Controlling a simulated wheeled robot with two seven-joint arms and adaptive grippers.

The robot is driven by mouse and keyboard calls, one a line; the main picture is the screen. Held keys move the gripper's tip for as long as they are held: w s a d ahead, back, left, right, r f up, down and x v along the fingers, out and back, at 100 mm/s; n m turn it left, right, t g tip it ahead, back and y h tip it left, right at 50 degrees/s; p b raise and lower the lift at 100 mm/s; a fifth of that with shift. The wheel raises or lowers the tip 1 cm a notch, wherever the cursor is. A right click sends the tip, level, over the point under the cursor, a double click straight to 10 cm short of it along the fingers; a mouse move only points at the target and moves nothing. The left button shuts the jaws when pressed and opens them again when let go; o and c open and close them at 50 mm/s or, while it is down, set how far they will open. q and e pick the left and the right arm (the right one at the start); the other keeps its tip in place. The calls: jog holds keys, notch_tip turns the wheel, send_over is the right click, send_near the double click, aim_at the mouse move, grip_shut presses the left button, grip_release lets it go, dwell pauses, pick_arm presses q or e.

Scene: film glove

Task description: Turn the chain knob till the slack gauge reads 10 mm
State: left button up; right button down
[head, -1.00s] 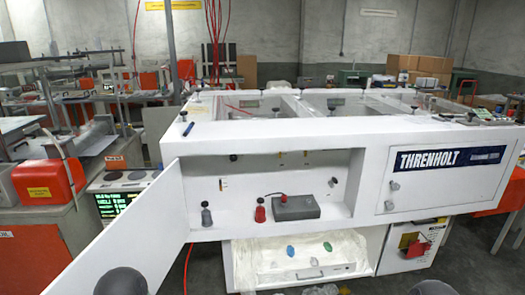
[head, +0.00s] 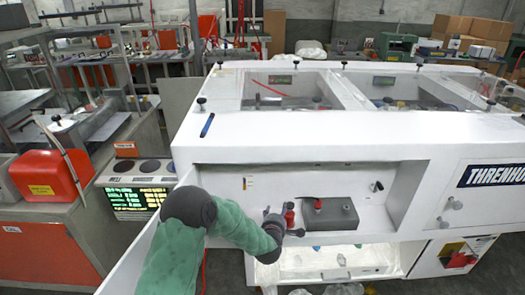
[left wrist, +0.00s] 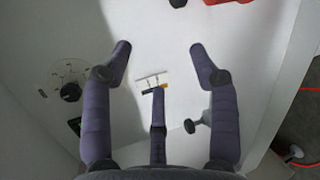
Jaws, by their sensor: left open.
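My left gripper (head: 284,228) reaches into the open bay of the white machine. A black knob (left wrist: 70,91) on a round marked dial sits left of the fingers. A small scale with a dark and yellow marker (left wrist: 152,83) lies between them, partly covered by my gripper's middle part. A grey knob on a stem (left wrist: 198,123) shows beside the right finger. I cannot tell which is the chain knob, and no reading is legible. My right gripper is out of view.
A dark knob (head: 376,186) is on the bay's right side. The open white door (head: 140,252) stands at the left, beside my arm.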

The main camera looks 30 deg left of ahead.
pick_arm(q)
jog(key=w+a+r+n+t+y+p, duration=0.1)
jog(key=a+r+n+y, duration=0.25)
jog(key=r, duration=0.35)
jog(key=w+a+r+n+t+y, duration=0.1)
jog(key=a+r+n+y, duration=0.1)
jog(key=a+r+n, duration=0.45)
jog(key=shift+m+h, duration=0.25)
jog(key=shift+m, duration=0.55)
jog(key=w+a, duration=0.1)
jog(key=w, duration=0.1)
jog(key=w+a+r+b, duration=0.1)
jog(key=w, duration=0.2)
jog(key=w+a, duration=0.1)
jog(key=w, duration=0.2)
jog(key=shift+w+r+b, duration=0.15)
jog(key=shift+w+b, duration=0.1)
jog(key=shift+b, duration=0.1)
jog(key=c, duration=1.2)
